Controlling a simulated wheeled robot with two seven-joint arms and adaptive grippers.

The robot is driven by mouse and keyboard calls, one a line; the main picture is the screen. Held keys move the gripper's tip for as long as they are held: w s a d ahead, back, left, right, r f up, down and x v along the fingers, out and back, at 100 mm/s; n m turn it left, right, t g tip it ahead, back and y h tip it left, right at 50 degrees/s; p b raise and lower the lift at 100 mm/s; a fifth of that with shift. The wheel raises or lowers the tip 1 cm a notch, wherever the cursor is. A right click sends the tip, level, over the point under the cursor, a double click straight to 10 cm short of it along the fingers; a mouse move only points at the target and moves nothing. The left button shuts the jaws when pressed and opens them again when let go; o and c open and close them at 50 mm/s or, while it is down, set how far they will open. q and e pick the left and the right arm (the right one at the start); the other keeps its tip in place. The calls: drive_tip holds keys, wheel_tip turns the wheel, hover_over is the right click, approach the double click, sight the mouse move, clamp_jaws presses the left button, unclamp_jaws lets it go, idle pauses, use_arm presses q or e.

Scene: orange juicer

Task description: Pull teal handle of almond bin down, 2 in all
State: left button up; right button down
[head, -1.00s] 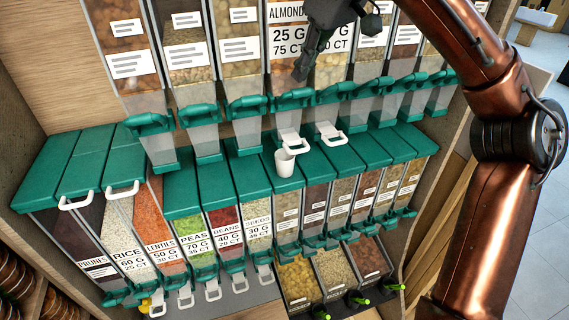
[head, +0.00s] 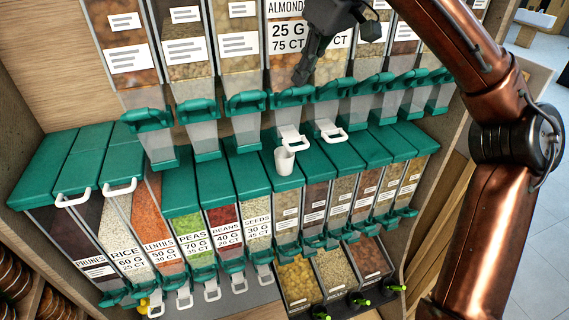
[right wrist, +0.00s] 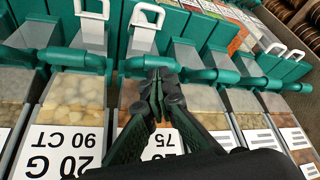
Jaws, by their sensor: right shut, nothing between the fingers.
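The almond bin (head: 285,35) stands in the upper row in the head view, with a label reading ALMONDS, 25 G and 75 CT. Its teal handle (head: 290,97) is at the bin's lower front, at about the level of the neighbouring handles. My right gripper (head: 301,77) is shut and empty, pointing down just above this handle. In the right wrist view, the shut fingertips (right wrist: 160,76) overlap the lower edge of the teal handle (right wrist: 150,63); I cannot tell whether they touch. A white cup (head: 284,162) stands below the almond bin's chute. My left gripper is not in view.
Similar bins with teal handles flank the almond bin closely, including a 20 G, 90 CT bin (right wrist: 72,130). A lower row of bins with teal lids (head: 180,190) juts out below. White pull loops (head: 331,131) stick out under two chutes. Open floor lies right.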

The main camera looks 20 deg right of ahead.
drive_tip(key=shift+f, duration=0.2)
drive_tip(key=f+b, duration=0.2)
drive_tip(key=s+f+b, duration=0.1)
drive_tip(key=f+b, duration=0.1)
drive_tip(key=shift+f, duration=0.2)
idle(0.4)
drive_tip(key=shift+w+r, duration=0.1)
idle(0.4)
drive_tip(key=r+p, duration=0.3)
drive_tip(key=p, duration=0.1)
drive_tip(key=shift+w+r+p, duration=0.3)
drive_tip(key=shift+w+r, duration=0.1)
wheel_tip(320, 180, up, 3)
drive_tip(key=p, duration=0.3)
drive_tip(key=shift+w+f, duration=0.15)
